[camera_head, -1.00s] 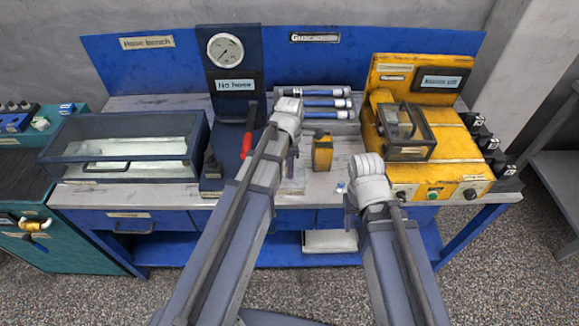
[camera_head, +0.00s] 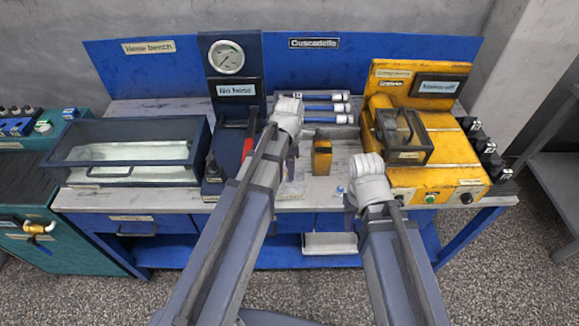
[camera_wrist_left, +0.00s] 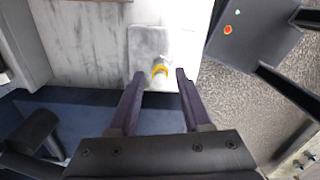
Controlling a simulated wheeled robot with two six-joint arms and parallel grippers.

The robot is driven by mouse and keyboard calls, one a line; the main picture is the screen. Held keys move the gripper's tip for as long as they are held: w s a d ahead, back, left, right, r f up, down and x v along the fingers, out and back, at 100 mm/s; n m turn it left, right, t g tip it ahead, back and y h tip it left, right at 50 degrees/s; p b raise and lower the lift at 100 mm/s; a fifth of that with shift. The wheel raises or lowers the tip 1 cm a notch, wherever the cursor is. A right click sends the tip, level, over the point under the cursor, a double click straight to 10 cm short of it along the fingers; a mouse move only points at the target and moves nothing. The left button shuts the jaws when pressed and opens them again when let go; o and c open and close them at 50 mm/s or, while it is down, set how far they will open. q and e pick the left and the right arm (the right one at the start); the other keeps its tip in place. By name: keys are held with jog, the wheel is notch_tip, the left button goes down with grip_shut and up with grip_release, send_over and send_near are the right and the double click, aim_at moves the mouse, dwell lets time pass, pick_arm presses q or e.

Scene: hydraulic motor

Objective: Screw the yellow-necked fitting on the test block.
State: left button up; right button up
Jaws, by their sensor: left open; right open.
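The yellow-necked fitting (camera_wrist_left: 160,70) shows in the left wrist view with a pale tip, on or over a light grey plate (camera_wrist_left: 143,46). My left gripper (camera_wrist_left: 160,74) is open, with its purple fingers on either side of the fitting's line and nothing clamped. In the head view my left gripper (camera_head: 291,166) hangs over the bench front, and the fitting cannot be made out there. A navy stand with a gauge (camera_head: 226,57) and a "No hose" sign, perhaps the test block, stands behind left. My right gripper (camera_head: 349,204) is open, mostly hidden by its wrist, near the bench's front edge.
A yellow machine (camera_head: 440,165) fills the bench's right side. A navy glazed box (camera_head: 130,175) stands left. A rack of hoses (camera_head: 325,108) lies behind, and a small yellow-black block (camera_head: 322,157) stands between my arms. A red handle (camera_head: 247,148) is beside my left arm.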

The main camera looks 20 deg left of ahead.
pick_arm(q)
jog(key=shift+r+p, duration=0.45)
jog(key=shift+r, duration=0.2)
jog(key=o, duration=0.6)
jog(key=shift+c, duration=0.2)
jog(key=shift+r, duration=0.1)
notch_tip(320, 180, up, 6)
jog(key=p, duration=0.6)
notch_tip(320, 180, up, 8)
jog(key=p, duration=0.7)
jog(key=shift+f+p, duration=0.2)
jog(key=shift+p, duration=0.2)
